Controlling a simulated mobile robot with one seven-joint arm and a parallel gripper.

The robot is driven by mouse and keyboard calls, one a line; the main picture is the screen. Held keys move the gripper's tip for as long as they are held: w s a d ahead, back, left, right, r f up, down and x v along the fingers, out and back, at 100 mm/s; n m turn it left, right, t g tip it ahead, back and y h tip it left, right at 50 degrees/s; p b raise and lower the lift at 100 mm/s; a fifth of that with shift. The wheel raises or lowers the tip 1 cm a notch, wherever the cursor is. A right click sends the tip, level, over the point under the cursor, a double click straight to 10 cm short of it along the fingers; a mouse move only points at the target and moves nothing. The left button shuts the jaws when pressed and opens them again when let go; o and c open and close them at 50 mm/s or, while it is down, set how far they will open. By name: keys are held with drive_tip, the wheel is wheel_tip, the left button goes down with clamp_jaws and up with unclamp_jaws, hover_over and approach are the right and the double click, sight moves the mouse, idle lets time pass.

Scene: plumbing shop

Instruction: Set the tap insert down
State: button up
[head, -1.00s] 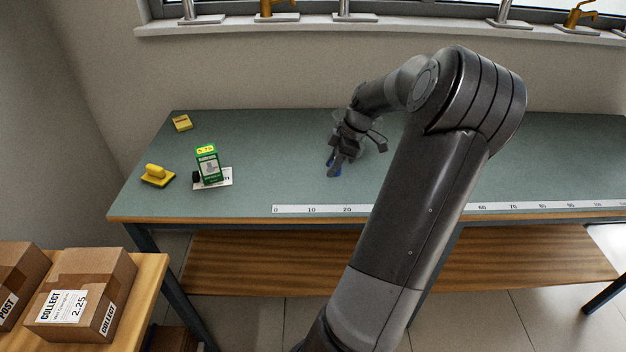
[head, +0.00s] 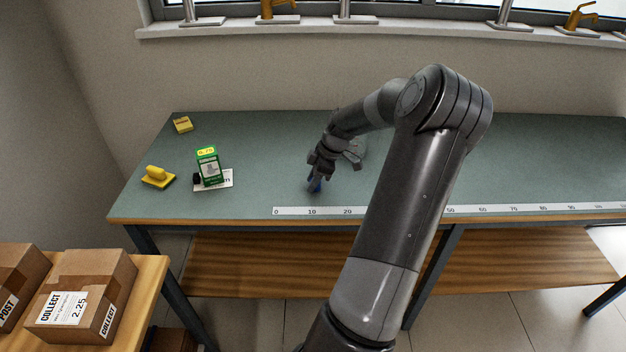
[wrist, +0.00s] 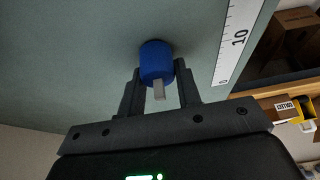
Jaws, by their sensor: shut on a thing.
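The tap insert, a blue cylinder with a grey square stem, shows in the wrist view (wrist: 156,62) between the fingertips. My gripper (wrist: 158,82) is shut on it. In the head view my gripper (head: 316,177) is over the front-left part of the green bench, and a little of the blue insert (head: 315,187) shows below the fingers. It is close to the bench top, but I cannot tell whether it touches. It is just behind the 0–10 end of the white ruler.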

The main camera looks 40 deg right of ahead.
drive_tip(key=shift+f, duration=0.1)
drive_tip(key=o, duration=1)
drive_tip(key=shift+c, duration=0.2)
